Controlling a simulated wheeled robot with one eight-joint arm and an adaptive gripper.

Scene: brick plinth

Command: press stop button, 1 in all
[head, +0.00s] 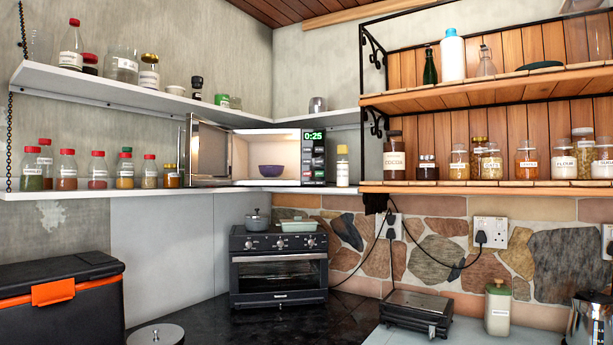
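A microwave (262,131) stands on the corner shelf with its door (208,150) swung open to the left. A purple bowl (271,171) sits inside the lit cavity. The control panel (314,160) is on the right of the microwave, with a green display (314,135) reading 0:25. Several buttons show below the display, but they are too small to tell which one is the stop button. My gripper is not in view.
A bottle with a yellow cap (342,167) stands close to the right of the panel. A toaster oven (278,265) sits on the dark counter below. Jars line the left shelf (85,193) and the wooden shelves (480,187) at the right.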

